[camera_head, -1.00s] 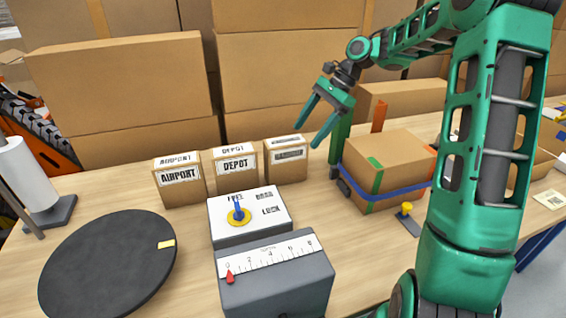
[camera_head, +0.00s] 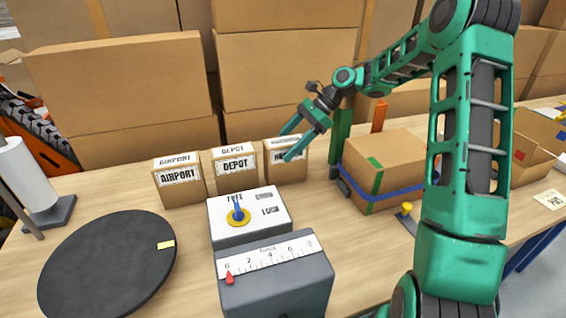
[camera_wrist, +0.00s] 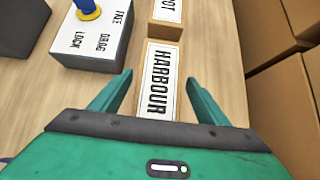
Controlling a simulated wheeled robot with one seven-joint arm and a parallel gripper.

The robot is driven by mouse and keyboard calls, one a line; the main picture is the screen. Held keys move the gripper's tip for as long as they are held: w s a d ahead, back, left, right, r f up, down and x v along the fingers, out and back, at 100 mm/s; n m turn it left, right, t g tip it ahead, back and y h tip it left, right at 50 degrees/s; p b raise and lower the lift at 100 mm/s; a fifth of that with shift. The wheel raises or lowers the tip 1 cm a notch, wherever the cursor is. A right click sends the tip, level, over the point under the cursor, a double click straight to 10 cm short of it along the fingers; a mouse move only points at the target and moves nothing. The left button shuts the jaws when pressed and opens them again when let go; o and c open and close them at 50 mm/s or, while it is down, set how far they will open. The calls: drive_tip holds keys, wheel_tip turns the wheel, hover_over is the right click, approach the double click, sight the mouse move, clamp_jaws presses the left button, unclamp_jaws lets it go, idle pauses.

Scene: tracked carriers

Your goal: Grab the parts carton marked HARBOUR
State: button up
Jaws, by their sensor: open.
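The carton marked HARBOUR (camera_head: 280,172) is the rightmost of three small cartons standing in a row on the table. In the head view its label is partly covered by my fingers. In the wrist view the HARBOUR carton (camera_wrist: 158,62) lies between my two fingers, its label readable. My gripper (camera_head: 288,146) is open at the carton's upper part, one finger on each side in the wrist view (camera_wrist: 158,88). I cannot tell whether the fingers touch it.
The DEPOT carton (camera_head: 235,172) stands just left, and the AIRPORT carton (camera_head: 179,181) beyond it. A white-topped switch box (camera_head: 225,212) and a grey scale box (camera_head: 280,280) stand in front. A taped carton (camera_head: 385,160) is right. Large boxes (camera_head: 120,90) stand behind.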

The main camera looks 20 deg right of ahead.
sight(266, 166)
drive_tip(key=shift+x, duration=2.35)
drive_tip(key=c, duration=1.5)
drive_tip(key=shift+r, duration=0.15)
